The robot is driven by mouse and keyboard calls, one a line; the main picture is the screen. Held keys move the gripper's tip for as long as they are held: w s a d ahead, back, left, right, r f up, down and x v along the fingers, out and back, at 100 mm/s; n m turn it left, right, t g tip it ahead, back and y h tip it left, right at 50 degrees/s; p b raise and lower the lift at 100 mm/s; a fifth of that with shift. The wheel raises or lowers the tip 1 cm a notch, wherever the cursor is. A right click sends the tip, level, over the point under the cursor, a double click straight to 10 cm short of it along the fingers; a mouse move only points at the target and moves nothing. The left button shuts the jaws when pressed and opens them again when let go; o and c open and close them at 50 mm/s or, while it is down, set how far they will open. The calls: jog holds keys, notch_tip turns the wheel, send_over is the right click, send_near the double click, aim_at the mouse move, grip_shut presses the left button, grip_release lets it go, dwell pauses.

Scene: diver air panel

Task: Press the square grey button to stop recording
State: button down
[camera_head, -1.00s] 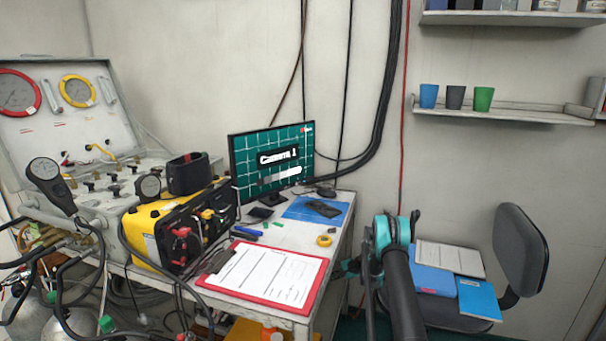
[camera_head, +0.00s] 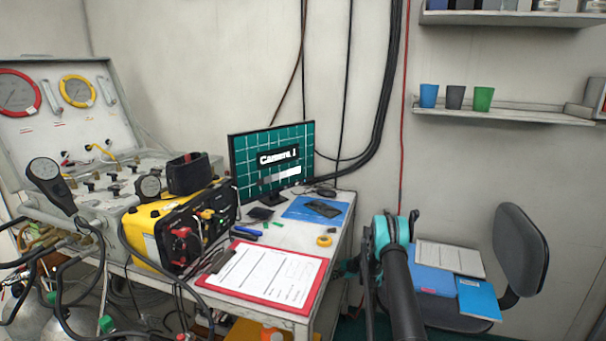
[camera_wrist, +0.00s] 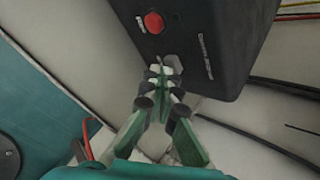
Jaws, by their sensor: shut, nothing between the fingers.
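A dark box (camera_wrist: 215,35) fills the upper middle of the wrist view. It has a round red button (camera_wrist: 154,22) with a small white label beside it and white lettering on its face. My gripper (camera_wrist: 163,70) is shut and empty, its fingertips at the lower part of the box face. A small light grey patch shows right at the fingertips; the square grey button is largely covered there, and I cannot tell whether it is pressed in. In the head view my arm hides the fingertips and I cannot make out the box. The monitor (camera_head: 272,160) reads "Camera 1" with no red mark.
The table holds a red clipboard (camera_head: 265,275), a yellow tape roll (camera_head: 324,241) and a yellow-black unit (camera_head: 180,228). A chair (camera_head: 520,250) with blue folders stands right of my arm. Cables run beside the box in the wrist view.

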jog(key=shift+d, duration=0.2)
jog(key=shift+s+d, duration=0.35)
jog(key=shift+d, duration=0.6)
jog(key=shift+s+d, duration=0.3)
jog(key=shift+d, duration=0.65)
jog(key=shift+s+d, duration=0.35)
jog(key=shift+d, duration=0.6)
